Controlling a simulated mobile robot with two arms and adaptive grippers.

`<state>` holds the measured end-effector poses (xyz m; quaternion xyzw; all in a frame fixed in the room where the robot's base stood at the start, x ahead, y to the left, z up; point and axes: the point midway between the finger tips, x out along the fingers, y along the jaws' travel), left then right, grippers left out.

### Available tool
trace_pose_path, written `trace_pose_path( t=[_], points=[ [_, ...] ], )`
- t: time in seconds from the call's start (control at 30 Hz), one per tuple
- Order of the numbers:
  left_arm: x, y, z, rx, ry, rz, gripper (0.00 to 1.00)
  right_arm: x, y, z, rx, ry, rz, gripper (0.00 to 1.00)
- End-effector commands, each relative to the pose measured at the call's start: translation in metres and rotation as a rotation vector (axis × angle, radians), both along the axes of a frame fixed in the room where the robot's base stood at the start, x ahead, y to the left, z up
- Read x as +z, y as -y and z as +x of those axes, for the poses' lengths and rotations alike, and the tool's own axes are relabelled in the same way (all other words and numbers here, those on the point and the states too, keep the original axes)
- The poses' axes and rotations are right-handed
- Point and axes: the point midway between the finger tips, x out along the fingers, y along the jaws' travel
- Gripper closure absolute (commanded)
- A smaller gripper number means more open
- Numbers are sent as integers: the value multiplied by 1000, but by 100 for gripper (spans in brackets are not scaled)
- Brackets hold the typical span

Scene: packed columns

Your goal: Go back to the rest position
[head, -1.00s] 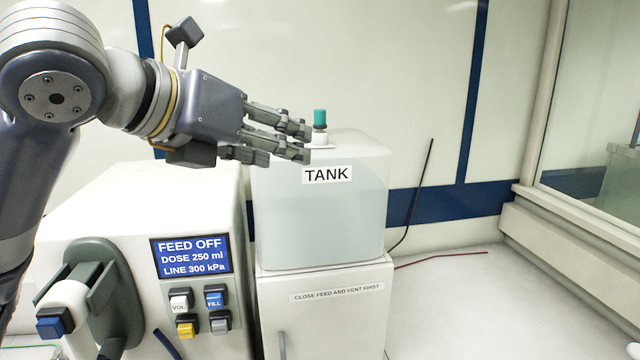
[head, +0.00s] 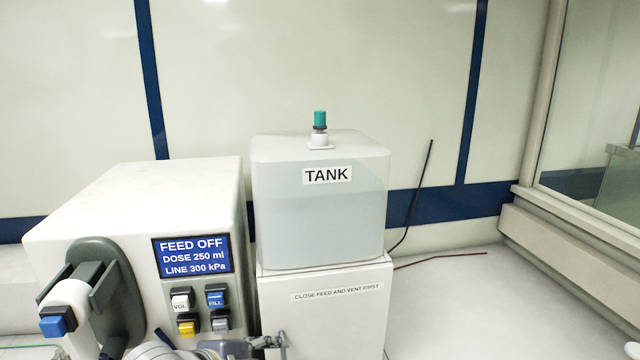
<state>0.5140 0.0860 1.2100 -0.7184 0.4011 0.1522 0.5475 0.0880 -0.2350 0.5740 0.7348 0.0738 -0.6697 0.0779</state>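My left gripper (head: 272,343) is at the bottom edge of the head view, low in front of the cabinet under the tank. Only its top shows and the rest is cut off, so I cannot tell whether its fingers are apart. It is well below the tank (head: 318,220) and the green-topped vent valve (head: 320,120) on it, and touches neither. My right gripper is out of view.
The dosing machine (head: 140,200) stands at the left, with a screen (head: 191,256) reading FEED OFF, buttons below it, and a blue-tipped lever (head: 58,322). The white bench at the right (head: 480,310) is clear apart from thin cables.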

Motion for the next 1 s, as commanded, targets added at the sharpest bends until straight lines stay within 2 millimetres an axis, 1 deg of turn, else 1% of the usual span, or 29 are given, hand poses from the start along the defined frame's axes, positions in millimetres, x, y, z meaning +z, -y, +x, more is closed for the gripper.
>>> trace_pose_path(
  t=[0.03, 0.1, 0.17, 0.2, 0.27, 0.3, 0.4, 0.5, 0.6, 0.8, 0.83, 0.87, 0.9, 0.97, 1.0],
  points=[
    [-26, -6, -14, 82, -76, -50, 56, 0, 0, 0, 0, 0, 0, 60],
    [-55, -15, -32, 205, -169, -115, 56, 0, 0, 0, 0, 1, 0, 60],
    [-78, -25, -49, 318, -243, -165, 56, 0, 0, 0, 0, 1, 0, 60],
    [-93, -31, -62, 394, -292, -196, 56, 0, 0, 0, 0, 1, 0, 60],
    [-115, -42, -82, 512, -364, -238, 56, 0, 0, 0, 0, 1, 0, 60],
    [-129, -49, -96, 590, -408, -262, 56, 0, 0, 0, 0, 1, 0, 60],
    [-156, -66, -130, 773, -498, -308, 56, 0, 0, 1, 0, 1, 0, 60],
    [-176, -81, -160, 925, -561, -338, 56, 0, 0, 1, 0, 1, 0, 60],
    [-190, -94, -187, 1056, -607, -355, 56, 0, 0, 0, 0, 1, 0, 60],
    [-210, -117, -237, 1284, -671, -371, 56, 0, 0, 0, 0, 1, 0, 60],
    [-212, -121, -244, 1318, -677, -371, 56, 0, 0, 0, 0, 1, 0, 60],
    [-223, -121, -243, 1325, -679, -372, 56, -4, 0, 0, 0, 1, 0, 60],
    [-237, -120, -237, 1320, -681, -368, 56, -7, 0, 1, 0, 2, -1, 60],
    [-256, -119, -234, 1319, -686, -363, 56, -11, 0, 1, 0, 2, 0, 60],
    [-269, -118, -232, 1319, -689, -360, 56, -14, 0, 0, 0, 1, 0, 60]
  ],
)
